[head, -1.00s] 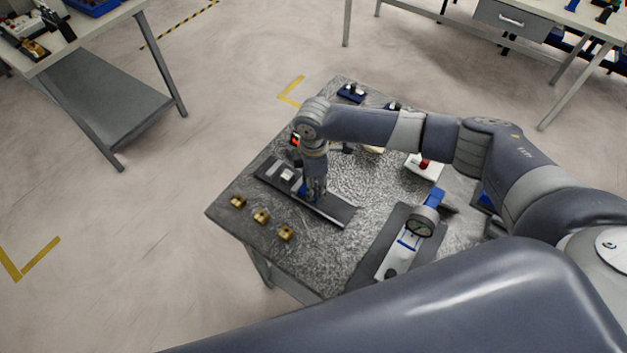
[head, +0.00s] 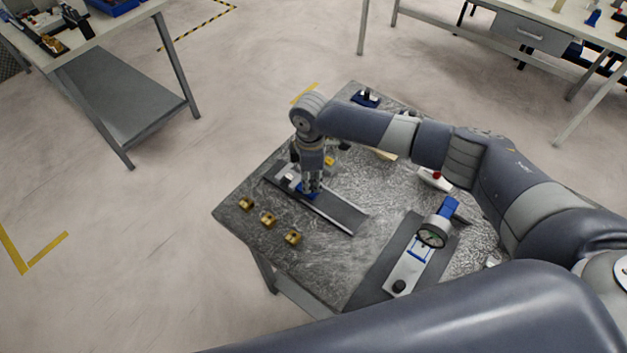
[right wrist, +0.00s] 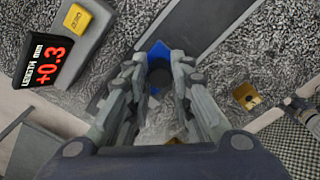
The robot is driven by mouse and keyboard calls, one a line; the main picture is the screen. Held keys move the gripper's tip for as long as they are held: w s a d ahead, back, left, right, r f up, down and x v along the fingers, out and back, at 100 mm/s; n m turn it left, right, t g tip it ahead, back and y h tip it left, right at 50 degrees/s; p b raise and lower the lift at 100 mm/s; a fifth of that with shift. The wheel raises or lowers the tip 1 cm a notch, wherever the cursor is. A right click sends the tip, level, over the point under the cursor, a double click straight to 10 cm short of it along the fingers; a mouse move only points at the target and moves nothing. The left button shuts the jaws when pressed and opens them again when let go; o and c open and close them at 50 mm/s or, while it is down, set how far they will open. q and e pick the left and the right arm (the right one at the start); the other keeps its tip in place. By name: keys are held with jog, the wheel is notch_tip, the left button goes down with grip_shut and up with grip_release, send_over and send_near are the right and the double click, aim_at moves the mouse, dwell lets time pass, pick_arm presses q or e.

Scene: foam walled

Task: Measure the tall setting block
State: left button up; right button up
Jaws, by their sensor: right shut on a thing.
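The length gauge's dark rail (head: 342,213) lies along the left side of the table. My right gripper (head: 310,191) points down over it, shut on the blue slider (head: 303,193); the blue slider (right wrist: 154,50) and a dark round knob show between the fingers in the right wrist view. A pale block (head: 293,180) is close left of the slider. The display (right wrist: 45,65) reads +0.3 mm, with a yellow ZERO button (right wrist: 77,18). Three brass blocks (head: 246,204) (head: 268,219) (head: 292,238) stand in front of the rail; I cannot tell which is tall. My left gripper is out of view.
A dial gauge (head: 432,235) on a pale base stands on a dark mat (head: 373,276) at right. A white device with a red button (head: 436,177) and a blue-based item (head: 365,98) are farther back. Other benches stand beyond clear floor.

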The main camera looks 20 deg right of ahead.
jog(key=o, duration=0.9)
jog(key=shift+w, duration=0.1)
notch_tip(320, 180, up, 12)
jog(key=shift+r, duration=0.1)
dwell(1.0)
